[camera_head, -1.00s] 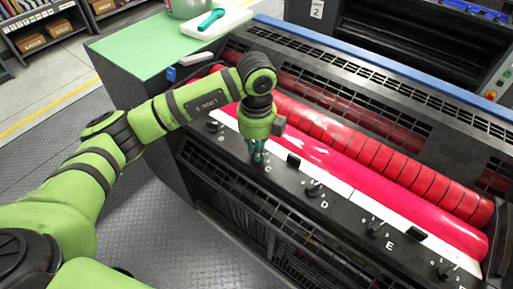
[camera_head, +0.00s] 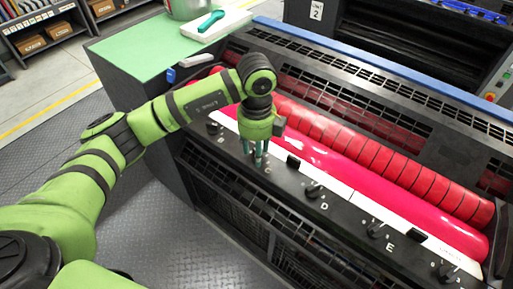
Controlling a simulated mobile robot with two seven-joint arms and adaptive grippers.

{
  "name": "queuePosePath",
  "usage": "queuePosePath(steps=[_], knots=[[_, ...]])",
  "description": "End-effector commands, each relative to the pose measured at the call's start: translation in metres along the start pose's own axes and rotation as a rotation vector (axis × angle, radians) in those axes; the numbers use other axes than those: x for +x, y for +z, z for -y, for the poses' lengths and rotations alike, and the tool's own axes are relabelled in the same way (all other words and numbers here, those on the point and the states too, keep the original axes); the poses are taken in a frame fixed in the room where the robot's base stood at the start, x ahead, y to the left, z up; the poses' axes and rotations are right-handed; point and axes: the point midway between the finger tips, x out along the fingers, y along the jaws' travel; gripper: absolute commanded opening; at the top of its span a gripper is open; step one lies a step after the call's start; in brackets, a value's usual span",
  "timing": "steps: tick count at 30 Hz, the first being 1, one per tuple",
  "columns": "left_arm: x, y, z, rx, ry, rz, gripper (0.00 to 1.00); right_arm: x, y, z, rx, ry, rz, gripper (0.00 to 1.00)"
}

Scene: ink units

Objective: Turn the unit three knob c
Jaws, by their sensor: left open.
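The ink unit has a dark knob panel (camera_head: 288,183) in front of a pink-red roller. My left gripper (camera_head: 256,157) points down at the panel over the spot marked C, its two teal fingers apart. Knob C is hidden behind and between the fingers, so I cannot see its setting or whether the fingers touch it. To its right are knob D (camera_head: 314,190) and knob E (camera_head: 375,229). My right gripper is not in view.
Another knob (camera_head: 214,127) is left of C and one more (camera_head: 446,271) lies at the lower right. A small black block (camera_head: 293,161) stands beside the roller (camera_head: 340,177). A green-topped table (camera_head: 140,50) holds a teal tool (camera_head: 211,20). Unit 2 stands behind.

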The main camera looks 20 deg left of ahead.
Motion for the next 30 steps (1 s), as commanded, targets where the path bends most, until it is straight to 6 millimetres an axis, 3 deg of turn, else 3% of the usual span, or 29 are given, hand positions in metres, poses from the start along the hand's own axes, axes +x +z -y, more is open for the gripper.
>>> queuePosePath(steps=[5, 18, 24, 30], knots=[[-0.012, 0.0, 0.001, 0.001, -0.003, 0.001, 0.42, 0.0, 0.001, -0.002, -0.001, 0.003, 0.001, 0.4], [-0.1, 0.0, 0.001, 0.0, -0.004, 0.002, 0.42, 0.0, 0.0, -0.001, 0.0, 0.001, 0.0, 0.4], [-0.118, 0.0, 0.0, 0.0, -0.001, 0.001, 0.42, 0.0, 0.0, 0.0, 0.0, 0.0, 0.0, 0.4], [-0.12, 0.0, 0.0, -0.001, 0.0, 0.0, 0.42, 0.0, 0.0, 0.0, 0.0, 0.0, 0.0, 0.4]])
